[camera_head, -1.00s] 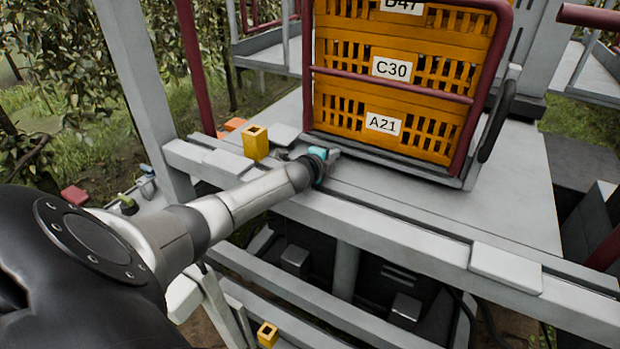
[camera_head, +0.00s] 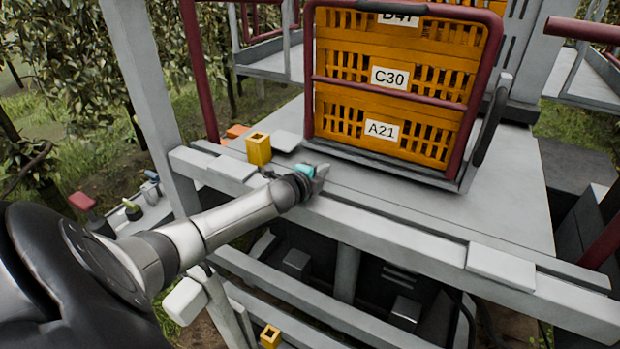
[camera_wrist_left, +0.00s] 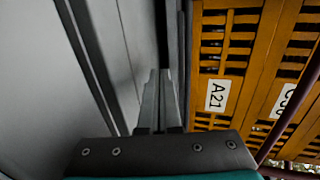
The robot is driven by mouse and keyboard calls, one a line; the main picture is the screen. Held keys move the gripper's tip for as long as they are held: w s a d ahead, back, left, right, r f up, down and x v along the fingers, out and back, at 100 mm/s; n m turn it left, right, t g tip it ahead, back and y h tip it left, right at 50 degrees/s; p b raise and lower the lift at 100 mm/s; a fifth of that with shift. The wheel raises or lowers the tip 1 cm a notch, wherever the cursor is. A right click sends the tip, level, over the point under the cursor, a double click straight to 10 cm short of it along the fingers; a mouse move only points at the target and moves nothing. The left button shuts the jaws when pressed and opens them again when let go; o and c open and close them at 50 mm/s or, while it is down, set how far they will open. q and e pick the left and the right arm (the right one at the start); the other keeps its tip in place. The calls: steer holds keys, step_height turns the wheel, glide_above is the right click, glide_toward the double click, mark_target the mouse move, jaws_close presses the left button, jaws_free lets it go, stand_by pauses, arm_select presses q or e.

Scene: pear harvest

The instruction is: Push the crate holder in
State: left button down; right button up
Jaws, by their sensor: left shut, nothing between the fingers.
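The crate holder (camera_head: 413,99) is a frame with dark red bars and a grey base, standing on the grey platform. It holds stacked orange crates (camera_head: 345,110) labelled A21, C30 and D47. The crates also show on the right in the left wrist view (camera_wrist_left: 228,60). My left gripper (camera_head: 322,171) is shut and empty, just in front of the holder's lower left corner, above the platform's front part. In the left wrist view its fingers (camera_wrist_left: 158,98) are together, beside the holder's grey base edge. Whether they touch it I cannot tell. My right gripper is out of view.
A yellow square socket (camera_head: 258,149) stands on the platform left of my left gripper. A grey upright post (camera_head: 143,90) rises at the left. The platform (camera_head: 510,200) is clear right of the holder. A front rail runs along its edge.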

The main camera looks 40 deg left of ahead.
arm_select(q)
steer(key=v, duration=0.6)
steer(key=shift+d, duration=0.1)
steer(key=shift+s+d+r, duration=0.15)
steer(key=shift+s+r, duration=0.05)
steer(key=shift+s, duration=0.35)
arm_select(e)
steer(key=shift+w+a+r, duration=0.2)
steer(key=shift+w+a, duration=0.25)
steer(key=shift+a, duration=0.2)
arm_select(q)
steer(key=shift+s+f, duration=0.1)
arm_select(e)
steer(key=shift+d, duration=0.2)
